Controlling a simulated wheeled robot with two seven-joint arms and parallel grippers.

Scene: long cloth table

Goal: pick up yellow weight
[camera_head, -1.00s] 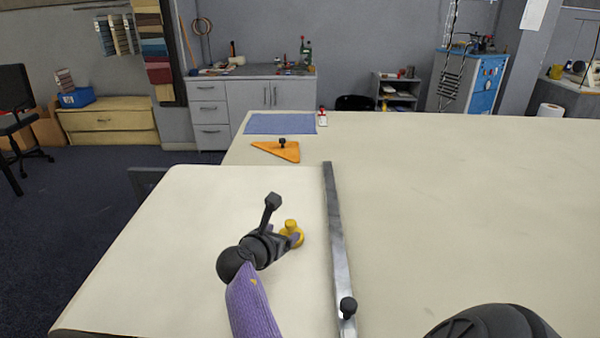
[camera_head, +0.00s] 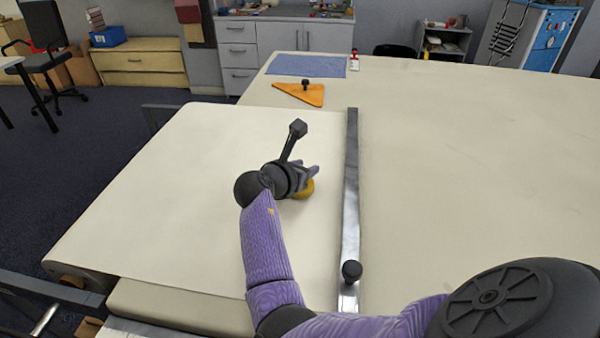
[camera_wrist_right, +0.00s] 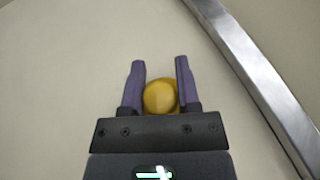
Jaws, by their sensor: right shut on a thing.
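The yellow weight (camera_head: 304,190) is on the cream table (camera_head: 190,170), left of the metal bar, mostly hidden behind my right gripper (camera_head: 313,170) in the head view. In the right wrist view the weight (camera_wrist_right: 160,97) sits between the two purple fingers of my right gripper (camera_wrist_right: 160,85), close to the palm. The fingers are shut on it. I cannot tell whether the weight is touching the cloth or lifted slightly. My left gripper is not in view.
A long metal bar (camera_head: 351,200) with a black knob (camera_head: 352,271) lies just right of the weight. An orange triangle (camera_head: 302,93) and a blue cloth (camera_head: 306,65) lie at the far end. The table's right side is clear.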

